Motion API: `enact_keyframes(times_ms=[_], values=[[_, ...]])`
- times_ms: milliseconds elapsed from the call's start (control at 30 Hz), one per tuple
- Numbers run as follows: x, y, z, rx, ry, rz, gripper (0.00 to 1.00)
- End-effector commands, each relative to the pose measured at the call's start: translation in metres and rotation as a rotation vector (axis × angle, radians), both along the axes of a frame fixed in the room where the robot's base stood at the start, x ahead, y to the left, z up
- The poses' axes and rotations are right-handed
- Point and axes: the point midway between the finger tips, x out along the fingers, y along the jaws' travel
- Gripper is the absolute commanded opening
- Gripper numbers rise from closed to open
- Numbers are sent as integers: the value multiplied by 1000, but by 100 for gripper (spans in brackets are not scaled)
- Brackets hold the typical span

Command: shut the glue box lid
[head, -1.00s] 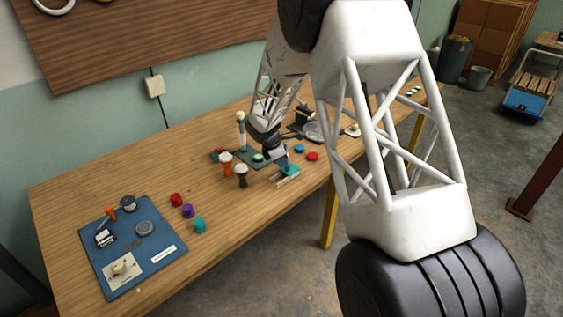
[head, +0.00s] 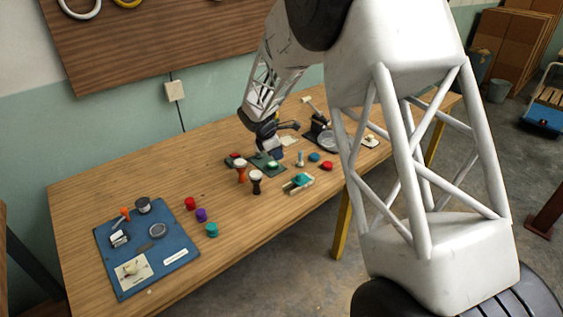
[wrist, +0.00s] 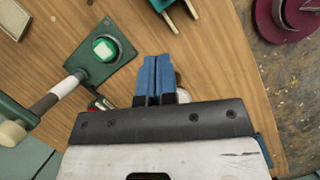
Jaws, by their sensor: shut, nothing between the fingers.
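My gripper (wrist: 158,60) has its blue fingers pressed together, with nothing between them. In the head view my gripper (head: 276,153) hangs over the table beside a green plate (head: 258,160) with a pale green block on it. The wrist view shows that plate (wrist: 112,65) to the left of the fingers. I cannot tell for certain which thing is the glue box. A small black-and-white box (head: 120,239) sits on the blue board (head: 180,240). A red-and-dark item (head: 234,160) lies left of the gripper; its shape is unclear.
An orange-and-white goblet drum (head: 242,172) and a dark one (head: 256,183) stand close to the gripper. A teal piece (head: 302,179) rests on pale wooden slats. Red, purple and teal pieces stand beside the blue board. Bare table (head: 140,190) lies behind that board.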

Motion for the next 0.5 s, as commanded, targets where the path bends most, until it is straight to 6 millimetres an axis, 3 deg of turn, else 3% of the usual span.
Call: enact_keyframes(times_ms=[200,500], values=[[-1,4,11,0,0,0,0],[-1,4,11,0,0,0,0]])
